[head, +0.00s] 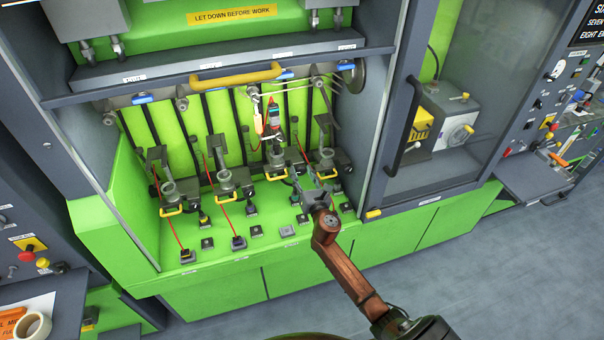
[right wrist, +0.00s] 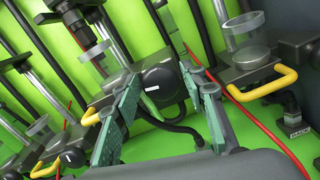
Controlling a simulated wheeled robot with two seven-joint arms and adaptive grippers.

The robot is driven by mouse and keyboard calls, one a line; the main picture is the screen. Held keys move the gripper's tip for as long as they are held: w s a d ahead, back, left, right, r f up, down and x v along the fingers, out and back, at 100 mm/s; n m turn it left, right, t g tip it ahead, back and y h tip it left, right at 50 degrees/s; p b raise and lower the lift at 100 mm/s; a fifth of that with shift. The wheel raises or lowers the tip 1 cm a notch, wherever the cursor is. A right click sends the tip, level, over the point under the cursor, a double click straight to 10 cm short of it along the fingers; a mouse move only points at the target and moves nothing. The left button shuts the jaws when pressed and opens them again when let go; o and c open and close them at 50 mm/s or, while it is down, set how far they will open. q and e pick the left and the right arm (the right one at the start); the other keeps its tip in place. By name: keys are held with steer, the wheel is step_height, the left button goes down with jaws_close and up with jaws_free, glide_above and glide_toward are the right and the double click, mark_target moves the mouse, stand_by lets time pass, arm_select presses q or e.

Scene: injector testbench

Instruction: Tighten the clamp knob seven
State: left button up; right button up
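In the right wrist view a round black knob (right wrist: 160,82) with a small white label sits on a clamp station. The label is too small to read. My right gripper (right wrist: 163,108) is open, with one green finger on each side of the knob in the picture. I cannot tell whether the fingers touch it. In the head view my right gripper (head: 308,188) is over the front of the green bench, by the two right-hand stations. The knob cannot be made out clearly there. My left gripper is not in view.
Several clamp stations with clear cups and yellow handles (head: 171,210) stand in a row in the green bench (head: 118,215). A yellow handle (right wrist: 270,85) and a red cable (right wrist: 262,125) lie right of the gripper in the wrist view. A dark cabinet frame (head: 392,150) stands at the right.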

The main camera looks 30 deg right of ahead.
steer(key=shift+c, duration=0.4)
steer(key=c, duration=0.8)
steer(key=shift+m, duration=0.3)
steer(key=m, duration=0.4)
steer(key=shift+f, duration=0.1)
steer(key=m, duration=0.5)
steer(key=shift+d+b, duration=0.1)
steer(key=shift+b, duration=0.2)
steer(key=m, duration=0.5)
steer(key=shift+f+m, duration=0.1)
steer(key=shift+m, duration=0.2)
steer(key=m+p, duration=0.1)
steer(key=m, duration=0.4)
steer(key=shift+f, duration=0.1)
steer(key=shift+m, duration=0.3)
